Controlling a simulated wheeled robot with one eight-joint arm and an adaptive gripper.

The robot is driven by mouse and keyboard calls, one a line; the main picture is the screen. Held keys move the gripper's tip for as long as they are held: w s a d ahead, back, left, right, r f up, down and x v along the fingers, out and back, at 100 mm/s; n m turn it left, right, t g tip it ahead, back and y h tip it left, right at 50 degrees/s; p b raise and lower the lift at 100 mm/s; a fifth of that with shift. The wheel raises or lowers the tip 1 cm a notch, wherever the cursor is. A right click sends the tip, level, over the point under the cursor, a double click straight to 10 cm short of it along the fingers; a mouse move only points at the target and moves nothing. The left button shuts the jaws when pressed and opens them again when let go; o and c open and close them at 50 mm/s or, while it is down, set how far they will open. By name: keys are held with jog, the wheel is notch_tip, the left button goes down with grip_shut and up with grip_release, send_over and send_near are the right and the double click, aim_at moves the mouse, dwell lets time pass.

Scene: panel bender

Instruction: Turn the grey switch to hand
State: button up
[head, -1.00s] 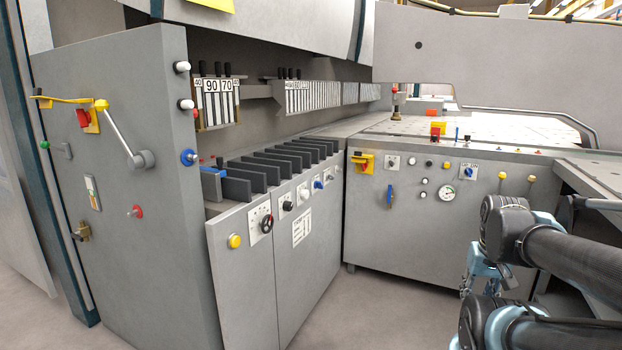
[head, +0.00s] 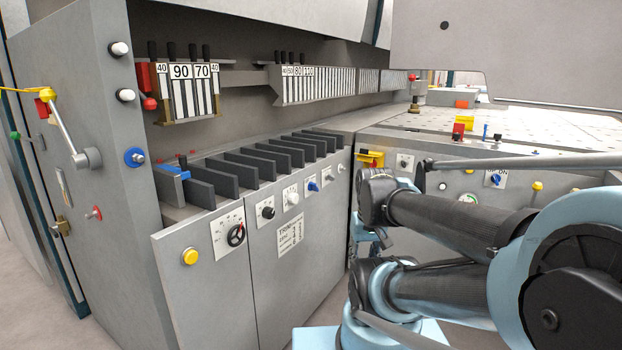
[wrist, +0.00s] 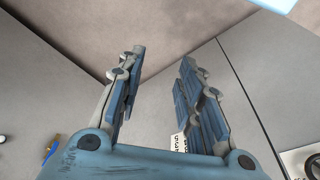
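Several small rotary switches show in the head view. Another small grey-looking switch (head: 404,163) is on the back panel beside a yellow-backed switch. I cannot tell which is the task's grey switch, and hand markings are unreadable. My gripper's fingers (wrist: 155,95) are open and empty in the wrist view, apart from the panels.
The back panel meets the cabinet in a corner near my arm. Floor is free at the lower left.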

jog(key=shift+w, duration=0.5)
